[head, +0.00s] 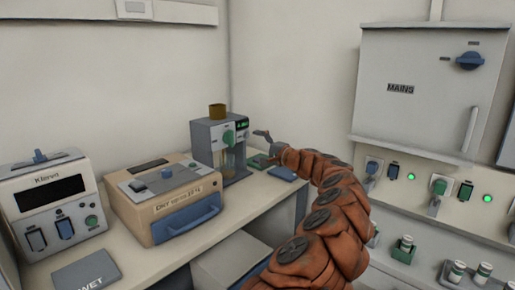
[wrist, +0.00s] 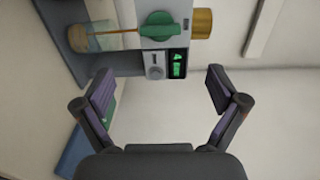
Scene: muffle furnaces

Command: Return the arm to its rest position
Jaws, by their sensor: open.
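My arm (head: 335,205) is orange-brown and segmented, reaching from the lower middle of the head view toward the bench. My gripper (head: 262,147) is at its end, just right of a grey device with a green knob (head: 229,136). In the wrist view my gripper (wrist: 160,75) has its two dark fingers spread wide, with nothing between them. The grey device (wrist: 155,65) appears turned on its side beyond the fingers, with a lit green display and a brown cup (wrist: 202,23) on its top. A clear vessel (wrist: 93,36) shows in the device.
A tan box with a blue handle (head: 168,196) and a white Klevn unit (head: 50,205) stand on the bench (head: 128,258). A MAINS cabinet (head: 420,85) hangs on the right, above sockets with plugs (head: 438,187). Small pots (head: 404,246) stand at lower right.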

